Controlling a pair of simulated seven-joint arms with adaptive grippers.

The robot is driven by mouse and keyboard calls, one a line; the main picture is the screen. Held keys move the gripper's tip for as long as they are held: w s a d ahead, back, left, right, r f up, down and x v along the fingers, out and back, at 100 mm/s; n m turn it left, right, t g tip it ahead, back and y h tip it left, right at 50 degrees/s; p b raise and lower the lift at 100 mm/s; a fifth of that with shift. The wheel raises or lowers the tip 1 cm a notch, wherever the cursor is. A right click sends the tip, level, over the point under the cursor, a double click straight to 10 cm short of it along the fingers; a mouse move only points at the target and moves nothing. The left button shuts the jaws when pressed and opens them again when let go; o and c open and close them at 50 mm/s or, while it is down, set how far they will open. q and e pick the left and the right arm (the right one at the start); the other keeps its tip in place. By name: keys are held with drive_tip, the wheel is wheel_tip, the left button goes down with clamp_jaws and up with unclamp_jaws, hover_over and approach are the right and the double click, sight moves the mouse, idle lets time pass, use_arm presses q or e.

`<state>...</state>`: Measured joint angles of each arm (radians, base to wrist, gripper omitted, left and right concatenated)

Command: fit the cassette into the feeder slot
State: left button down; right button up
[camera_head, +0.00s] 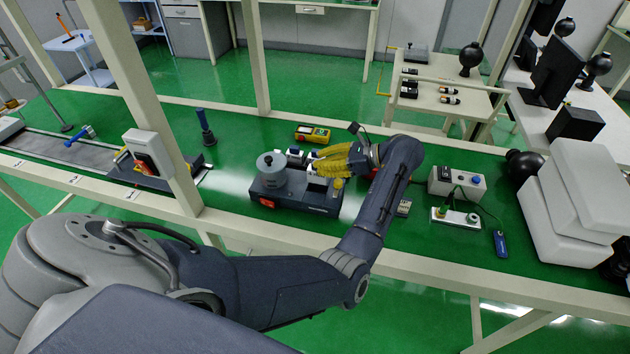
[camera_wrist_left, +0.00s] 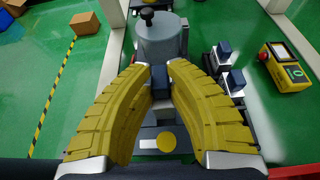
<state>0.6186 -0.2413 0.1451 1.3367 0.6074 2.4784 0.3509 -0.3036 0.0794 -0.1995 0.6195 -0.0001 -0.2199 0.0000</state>
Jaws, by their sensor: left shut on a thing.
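The feeder (camera_head: 310,200) is a dark blue box with a grey cylinder (camera_head: 272,170) on its left, standing on the green table. My left gripper (camera_head: 320,164) reaches over it from the right with its yellow fingers. In the left wrist view the fingertips (camera_wrist_left: 160,82) are closed on a small dark blue block with a pale lower part, which I take for the cassette (camera_wrist_left: 161,77). It is beside the grey cylinder. The fingers hide much of it, and I cannot tell whether it sits in a slot. My right gripper is not in view.
Two similar blue-topped blocks (camera_wrist_left: 222,55) stand beside the feeder's cylinder. A yellow meter (camera_head: 313,134) lies behind. A grey switch box (camera_head: 457,184) and white boxes (camera_head: 575,205) stand to the right. A table-frame post (camera_head: 165,150) rises at left.

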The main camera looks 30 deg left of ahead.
sight(327, 178)
use_arm(q)
drive_tip(key=shift+f, duration=3.25)
drive_tip(key=shift+f, duration=0.1)
drive_tip(key=c, duration=1.3)
unclamp_jaws()
drive_tip(key=shift+c, duration=0.2)
drive_tip(key=shift+v, duration=2.75)
